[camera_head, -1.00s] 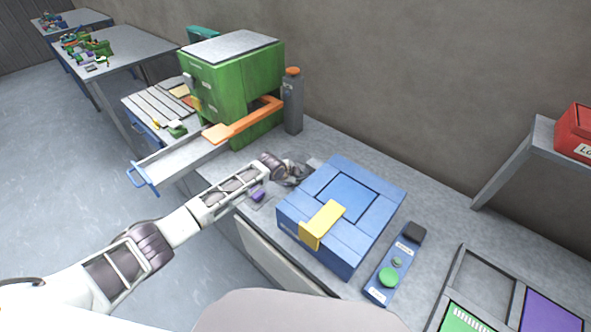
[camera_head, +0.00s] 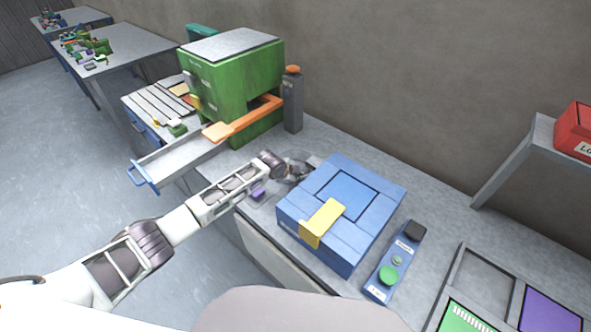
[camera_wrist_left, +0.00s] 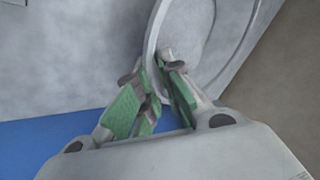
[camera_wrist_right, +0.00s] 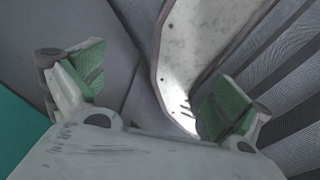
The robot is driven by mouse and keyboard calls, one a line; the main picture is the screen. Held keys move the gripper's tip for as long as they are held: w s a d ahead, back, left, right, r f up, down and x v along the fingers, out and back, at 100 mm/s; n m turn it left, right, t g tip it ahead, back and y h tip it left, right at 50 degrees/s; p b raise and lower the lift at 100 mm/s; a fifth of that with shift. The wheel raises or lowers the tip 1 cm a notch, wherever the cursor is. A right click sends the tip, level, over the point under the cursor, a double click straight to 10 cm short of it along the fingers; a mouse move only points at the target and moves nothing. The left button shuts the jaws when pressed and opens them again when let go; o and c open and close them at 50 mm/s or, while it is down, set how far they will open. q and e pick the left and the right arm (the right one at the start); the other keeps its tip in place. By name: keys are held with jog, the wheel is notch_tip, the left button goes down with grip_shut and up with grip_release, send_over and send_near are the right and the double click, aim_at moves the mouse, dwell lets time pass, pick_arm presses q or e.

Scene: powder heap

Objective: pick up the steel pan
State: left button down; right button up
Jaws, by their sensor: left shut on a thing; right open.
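The steel pan (camera_wrist_left: 205,32) is a round grey dish with a raised rim in the left wrist view. My left gripper (camera_wrist_left: 160,72) is shut on its near rim, with green-padded fingers on either side. In the head view, my left gripper (camera_head: 297,173) is between the green cabinet and the blue box, and the pan shows only as a small grey patch beside it, partly hidden. I cannot tell how far the pan is above the bench. My right gripper (camera_wrist_right: 160,82) is open and empty in its wrist view, and out of the head view.
The blue box (camera_head: 373,215) with a yellow latch stands just right of my left gripper. The green cabinet (camera_head: 225,85) with an orange bar and an open drawer (camera_head: 175,160) is at left. A blue button panel (camera_head: 388,275) lies right of the box. A grey post (camera_head: 292,105) stands behind.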

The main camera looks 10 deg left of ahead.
pick_arm(q)
jog(key=shift+r, duration=0.15)
jog(key=shift+r, duration=0.35)
jog(key=shift+s+a+r, duration=0.1)
jog(key=shift+s, duration=0.05)
jog(key=s+a, duration=0.1)
jog(key=s, duration=0.1)
jog(key=s+a, duration=0.1)
jog(key=s, duration=0.1)
jog(key=s+a+b, duration=0.1)
jog(key=s, duration=0.1)
jog(key=shift+s+a, duration=0.25)
jog(key=shift+s+r, duration=0.1)
jog(key=shift+r, duration=0.2)
notch_tip(320, 180, up, 13)
jog(key=shift+r+b, duration=0.15)
jog(key=shift+b, duration=0.3)
